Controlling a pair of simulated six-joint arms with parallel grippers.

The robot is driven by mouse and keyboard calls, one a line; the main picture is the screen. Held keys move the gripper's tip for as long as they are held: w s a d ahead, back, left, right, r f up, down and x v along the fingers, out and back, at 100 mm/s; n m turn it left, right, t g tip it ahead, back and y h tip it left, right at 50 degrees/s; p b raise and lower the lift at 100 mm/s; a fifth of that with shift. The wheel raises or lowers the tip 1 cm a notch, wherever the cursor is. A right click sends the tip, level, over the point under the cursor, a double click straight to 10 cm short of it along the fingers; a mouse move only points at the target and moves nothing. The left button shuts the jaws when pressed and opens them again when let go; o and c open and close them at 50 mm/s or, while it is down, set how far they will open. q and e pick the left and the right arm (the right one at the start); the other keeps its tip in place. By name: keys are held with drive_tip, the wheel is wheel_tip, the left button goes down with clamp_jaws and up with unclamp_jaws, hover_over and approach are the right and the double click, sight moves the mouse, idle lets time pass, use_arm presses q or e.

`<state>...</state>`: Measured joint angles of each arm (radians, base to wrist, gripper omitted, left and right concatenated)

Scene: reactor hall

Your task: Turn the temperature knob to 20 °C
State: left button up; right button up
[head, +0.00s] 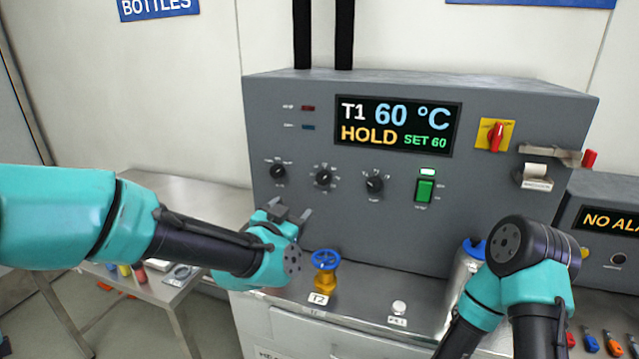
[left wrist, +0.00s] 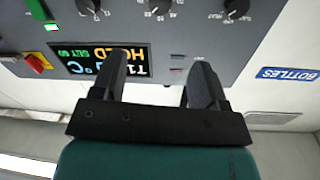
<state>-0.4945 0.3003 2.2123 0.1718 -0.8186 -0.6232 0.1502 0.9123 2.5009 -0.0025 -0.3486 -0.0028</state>
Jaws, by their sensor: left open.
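The grey control panel (head: 320,225) carries three black knobs in a row: a left knob (head: 278,171), a middle knob (head: 323,177) and a right knob (head: 374,184). Their labels are too small to tell which one sets temperature. The display (head: 398,126) reads T1 60 °C, HOLD, SET 60. My left gripper (head: 290,212) is open and empty, just below the left and middle knobs. In the left wrist view, turned upside down, the open jaws (left wrist: 160,65) are empty and the knobs show at the top edge. My right gripper is not in view; only that arm shows.
A green switch (head: 425,190) and a red rotary switch (head: 495,136) on a yellow plate sit right of the knobs. A blue-wheeled valve (head: 325,261) stands below the panel, near my left gripper. A metal bottle (head: 466,265) is partly behind my right arm.

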sight(322, 181)
use_arm(q)
drive_tip(key=x, duration=1.6)
drive_tip(key=shift+w, duration=0.2)
drive_tip(key=c, duration=0.9)
